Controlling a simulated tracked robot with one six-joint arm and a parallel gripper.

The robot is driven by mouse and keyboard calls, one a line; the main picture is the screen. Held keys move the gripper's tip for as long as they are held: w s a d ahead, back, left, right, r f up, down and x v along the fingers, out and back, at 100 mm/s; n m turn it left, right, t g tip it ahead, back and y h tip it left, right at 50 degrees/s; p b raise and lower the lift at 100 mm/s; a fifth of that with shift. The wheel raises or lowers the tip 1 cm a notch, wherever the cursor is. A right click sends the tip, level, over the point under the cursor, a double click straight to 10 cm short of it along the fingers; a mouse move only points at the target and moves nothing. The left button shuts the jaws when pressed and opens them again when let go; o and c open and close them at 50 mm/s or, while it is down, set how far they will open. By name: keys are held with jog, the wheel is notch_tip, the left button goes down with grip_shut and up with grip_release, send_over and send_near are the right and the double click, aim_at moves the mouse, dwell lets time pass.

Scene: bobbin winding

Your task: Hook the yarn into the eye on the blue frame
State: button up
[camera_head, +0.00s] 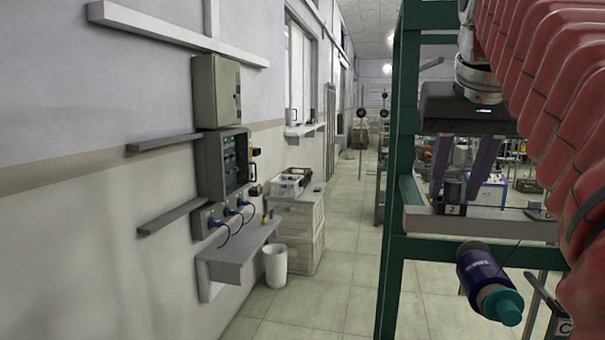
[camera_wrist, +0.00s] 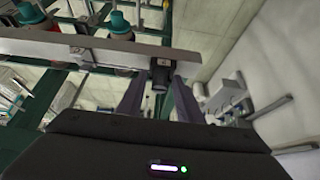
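My gripper (camera_head: 456,190) points down at the grey rail of a dark green frame (camera_head: 397,130) in the head view. Its two purple-grey fingers stand apart, one on each side of a small black part (camera_head: 453,187) above a label "2". The wrist view also shows my gripper (camera_wrist: 157,92) with the black part (camera_wrist: 161,73) between its fingers. I cannot tell whether the fingers touch it. A dark blue bobbin with a teal end (camera_head: 487,281) hangs below the rail. I cannot make out a yarn strand or an eye for certain. The frame looks green, not blue.
The pale rail (camera_wrist: 105,52) crosses the wrist view, with red and teal bobbins (camera_wrist: 119,22) behind it. On the left wall are a grey electrical box (camera_head: 222,163) and a shelf (camera_head: 240,250). A white bin (camera_head: 275,266) stands below. The aisle floor (camera_head: 345,250) is clear.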

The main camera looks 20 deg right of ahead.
grip_shut()
jog(key=shift+r, duration=2.25)
